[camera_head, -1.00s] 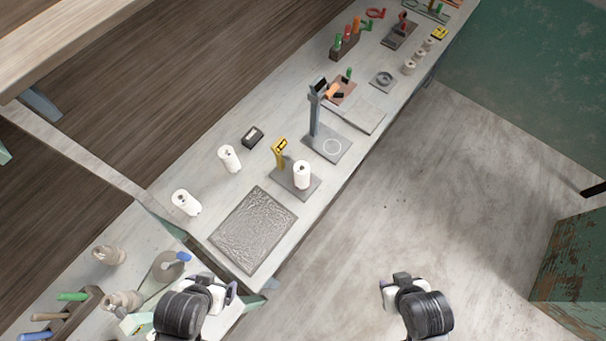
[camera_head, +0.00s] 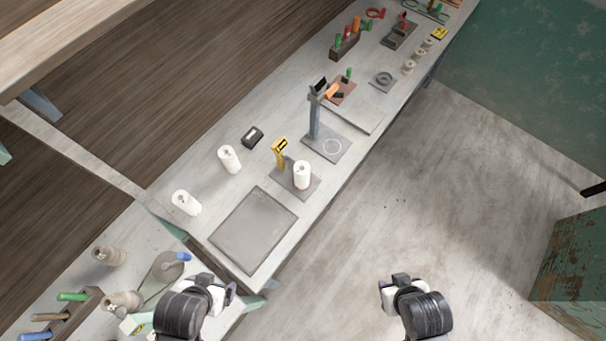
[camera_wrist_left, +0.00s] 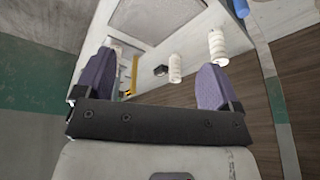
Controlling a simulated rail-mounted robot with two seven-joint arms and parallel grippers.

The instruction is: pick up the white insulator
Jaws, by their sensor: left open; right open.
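My right gripper (camera_head: 402,281) is over the floor side, apart from everything.
A flat grey mat (camera_head: 253,230) lies at the bench's near end. A grey stand (camera_head: 315,115), a small black box (camera_head: 252,136) and tool racks (camera_head: 345,42) lie further along. Tan spools (camera_head: 110,254) and coloured handles crowd the lower left.

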